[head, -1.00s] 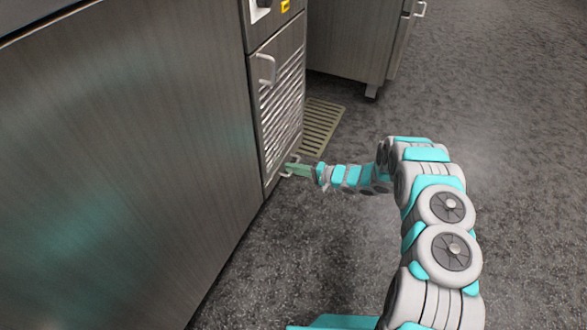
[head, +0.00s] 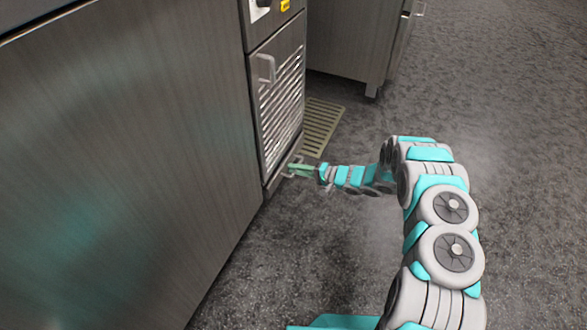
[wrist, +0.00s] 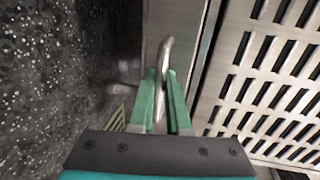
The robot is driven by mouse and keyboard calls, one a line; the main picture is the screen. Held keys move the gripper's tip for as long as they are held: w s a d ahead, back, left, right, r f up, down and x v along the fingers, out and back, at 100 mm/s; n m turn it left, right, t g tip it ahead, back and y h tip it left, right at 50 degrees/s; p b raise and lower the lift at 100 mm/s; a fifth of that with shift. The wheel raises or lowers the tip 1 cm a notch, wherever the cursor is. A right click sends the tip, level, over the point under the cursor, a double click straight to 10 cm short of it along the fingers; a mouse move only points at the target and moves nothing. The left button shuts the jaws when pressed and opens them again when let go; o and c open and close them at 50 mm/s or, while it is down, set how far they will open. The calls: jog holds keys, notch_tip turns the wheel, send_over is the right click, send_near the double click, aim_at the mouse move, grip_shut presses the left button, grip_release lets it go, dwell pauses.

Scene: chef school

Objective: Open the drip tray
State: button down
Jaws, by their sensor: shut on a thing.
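The drip tray (head: 273,180) is the low metal front at the foot of the cabinet, under the slatted panel. It also shows as a plain metal strip in the wrist view (wrist: 180,22). Its small metal handle (wrist: 166,50) stands between the green fingers of my gripper (wrist: 162,82). In the head view my gripper (head: 294,169) is at the handle, low near the floor, with the arm reaching in from the right. The fingers are shut on the handle and partly hide it. Whether the tray stands out from the cabinet is hard to tell.
The slatted panel (head: 281,95) with its own upper handle (head: 266,68) is above the tray. A floor grate (head: 322,128) lies just behind. A large metal cabinet side (head: 120,165) fills the left. Another cabinet (head: 345,40) stands behind. The floor on the right is clear.

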jog(key=f+b+v, duration=0.1)
jog(key=f+v, duration=0.1)
jog(key=v, duration=1)
jog(key=d+f+b+v, duration=0.1)
jog(key=f+b+v, duration=0.1)
jog(key=v, duration=1)
jog(key=shift+f, duration=0.6)
jog(key=shift+s+d, duration=0.1)
jog(key=c, duration=1.2)
grip_release()
jog(key=shift+o, duration=0.2)
jog(key=v, duration=0.7)
jog(key=shift+d+p, duration=0.4)
jog(key=shift+s+r, duration=0.1)
